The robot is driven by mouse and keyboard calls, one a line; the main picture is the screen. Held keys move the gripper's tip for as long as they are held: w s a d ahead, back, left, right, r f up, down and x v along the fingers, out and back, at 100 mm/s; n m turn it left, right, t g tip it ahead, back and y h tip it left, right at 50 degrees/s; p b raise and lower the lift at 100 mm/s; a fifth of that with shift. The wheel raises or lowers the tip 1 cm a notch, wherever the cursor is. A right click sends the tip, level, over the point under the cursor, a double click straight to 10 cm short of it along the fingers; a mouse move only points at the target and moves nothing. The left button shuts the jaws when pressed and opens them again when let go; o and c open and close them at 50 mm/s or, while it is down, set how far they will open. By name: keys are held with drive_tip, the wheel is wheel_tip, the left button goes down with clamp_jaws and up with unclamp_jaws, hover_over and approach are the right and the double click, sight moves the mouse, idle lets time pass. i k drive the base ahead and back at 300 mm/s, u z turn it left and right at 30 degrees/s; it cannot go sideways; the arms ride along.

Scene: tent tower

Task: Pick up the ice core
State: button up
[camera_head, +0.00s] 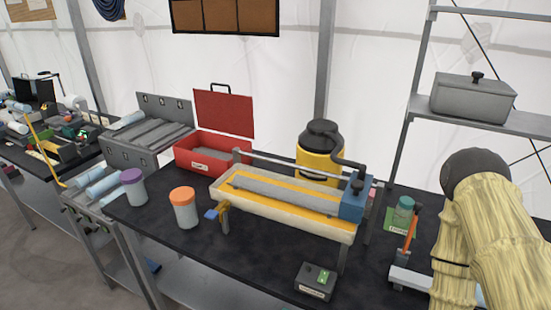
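Several pale blue-white cylinders that look like ice cores (103,186) lie on a grey metal cart at the left. Another pale cylinder (128,120) lies in an open grey case behind them. I cannot tell which one the task means. My arm, in a beige sleeve with a dark joint, fills the right side. My gripper is out of the frame, so its state does not show.
A black-topped table (260,243) holds a long cream trough (285,213), a purple-lidded jar (134,188), an orange-lidded jar (185,209), an open red toolbox (213,155), a yellow canister (318,158) and a small control box (316,281). A shelf (490,118) stands behind my arm.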

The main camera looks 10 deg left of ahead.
sight(92, 176)
drive_tip(key=z, duration=0.9)
drive_tip(key=k, duration=0.9)
drive_tip(key=u, duration=1.5)
drive_tip(key=i, duration=0.5)
drive_tip(key=u, duration=0.55)
drive_tip(key=k, duration=0.75)
drive_tip(key=u, duration=0.9)
drive_tip(key=k, duration=0.5)
drive_tip(key=u, duration=0.6)
drive_tip(key=i, duration=1.5)
drive_tip(key=z, duration=0.5)
drive_tip(key=i, duration=1.4)
drive_tip(key=z, duration=0.9)
